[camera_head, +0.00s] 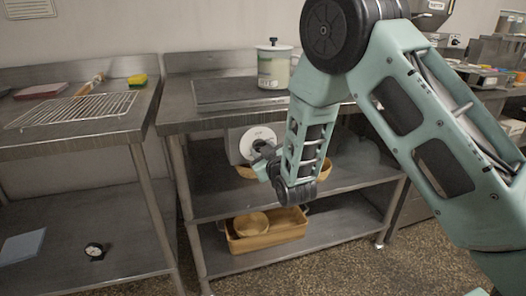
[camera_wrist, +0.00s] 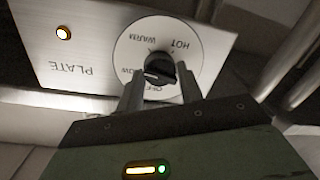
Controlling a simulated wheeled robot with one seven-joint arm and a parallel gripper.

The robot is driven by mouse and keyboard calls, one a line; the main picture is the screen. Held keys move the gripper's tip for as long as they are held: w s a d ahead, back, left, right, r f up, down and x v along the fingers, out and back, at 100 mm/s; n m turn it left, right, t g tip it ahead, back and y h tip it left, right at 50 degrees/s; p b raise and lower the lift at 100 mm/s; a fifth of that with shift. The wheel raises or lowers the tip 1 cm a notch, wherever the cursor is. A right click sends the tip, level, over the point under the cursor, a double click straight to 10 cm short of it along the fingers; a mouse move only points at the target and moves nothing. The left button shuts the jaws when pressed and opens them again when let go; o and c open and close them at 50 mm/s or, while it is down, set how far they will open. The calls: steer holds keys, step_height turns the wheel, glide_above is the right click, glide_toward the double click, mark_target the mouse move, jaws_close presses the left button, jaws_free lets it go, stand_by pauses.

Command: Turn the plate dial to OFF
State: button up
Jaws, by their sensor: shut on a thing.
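The plate dial is a black knob (camera_wrist: 160,63) on a round white face (camera_wrist: 130,45), seen upside down in the wrist view. Its panel (camera_wrist: 40,70) reads PLATE. The face carries HOT, WARM, LOW and OFF, with OFF partly hidden by the knob and fingers. A white mark on the knob lies on the side by LOW. My gripper (camera_wrist: 160,78) is shut on the knob, one finger on each side. In the head view the white dial face (camera_head: 251,134) shows under the table's front edge, with my gripper (camera_head: 263,155) against it, partly hiding the knob.
An indicator lamp (camera_wrist: 63,33) glows on the panel. Above the dial, a dark flat slab (camera_head: 225,95) and a pot (camera_head: 273,70) stand on the steel table. A wooden crate (camera_head: 240,243) sits on the lower shelf. A wire rack (camera_head: 75,108) lies on the left table.

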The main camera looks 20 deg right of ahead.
steer(key=n+h+p, duration=0.1)
steer(key=n+p, duration=0.1)
steer(key=n, duration=0.7)
steer(key=n+h+p, duration=0.1)
steer(key=n+p, duration=0.2)
steer(key=n, duration=0.6)
steer(key=shift+a, duration=0.2)
steer(key=shift+n, duration=0.3)
steer(key=o, duration=1)
steer(key=shift+s, duration=0.1)
steer(key=s, duration=1.1)
steer(key=s+a, duration=0.1)
steer(key=s, duration=0.5)
steer(key=shift+s+r+p, duration=0.1)
steer(key=shift+r+p, duration=0.25)
